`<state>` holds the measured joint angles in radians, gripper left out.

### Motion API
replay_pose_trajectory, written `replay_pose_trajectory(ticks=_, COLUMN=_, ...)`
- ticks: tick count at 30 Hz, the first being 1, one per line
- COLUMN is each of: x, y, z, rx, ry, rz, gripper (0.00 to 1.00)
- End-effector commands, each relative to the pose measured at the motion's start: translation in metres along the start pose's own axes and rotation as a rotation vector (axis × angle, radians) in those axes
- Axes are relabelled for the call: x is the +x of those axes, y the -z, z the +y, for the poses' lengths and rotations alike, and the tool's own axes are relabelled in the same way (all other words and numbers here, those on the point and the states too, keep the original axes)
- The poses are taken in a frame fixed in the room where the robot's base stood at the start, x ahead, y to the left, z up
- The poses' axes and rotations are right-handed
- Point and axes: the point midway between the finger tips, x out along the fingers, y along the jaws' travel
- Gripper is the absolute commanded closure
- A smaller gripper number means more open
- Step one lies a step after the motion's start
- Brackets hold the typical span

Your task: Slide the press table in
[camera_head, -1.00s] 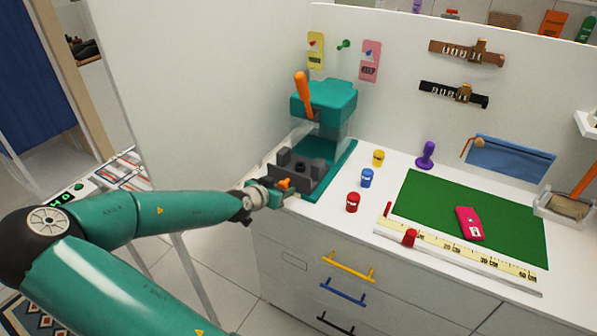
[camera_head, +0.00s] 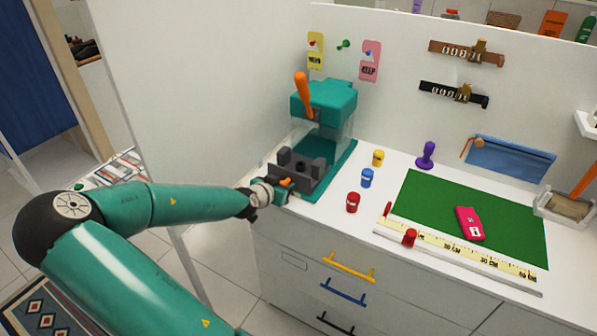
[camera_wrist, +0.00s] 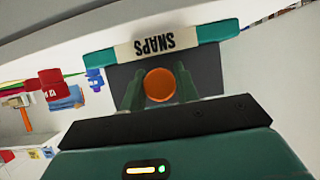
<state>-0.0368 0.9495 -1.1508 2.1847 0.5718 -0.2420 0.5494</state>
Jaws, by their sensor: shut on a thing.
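The teal press (camera_head: 325,105) with an orange lever (camera_head: 303,97) stands at the back left of the white counter. Its dark grey press table (camera_head: 299,172) sits at the front of the teal base, clear of the press head. My gripper (camera_head: 283,187) is at the front of the press table, shut on its orange knob. In the wrist view the round orange knob (camera_wrist: 159,85) lies between my two fingers, with the dark table front and a label reading SNAPS (camera_wrist: 155,42) behind it. The rear of the table's track is partly hidden.
Red (camera_head: 353,202), blue (camera_head: 367,178) and yellow (camera_head: 378,158) pots stand right of the press. A green mat (camera_head: 480,215) with a pink tag and a ruler lies farther right. A white side panel (camera_head: 210,80) rises at left. Drawers with coloured handles are below.

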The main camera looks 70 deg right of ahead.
Motion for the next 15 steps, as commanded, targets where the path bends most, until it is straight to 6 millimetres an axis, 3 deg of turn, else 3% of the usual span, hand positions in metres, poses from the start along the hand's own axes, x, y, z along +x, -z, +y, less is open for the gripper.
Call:
replay_pose_trajectory(ticks=8, x=0.001, y=0.0, z=0.0, rx=0.0, ry=0.0, rz=0.0, gripper=0.88)
replay_pose_trajectory(ticks=15, x=0.012, y=0.006, z=0.0, rx=0.001, ry=-0.001, rz=0.0, gripper=0.88)
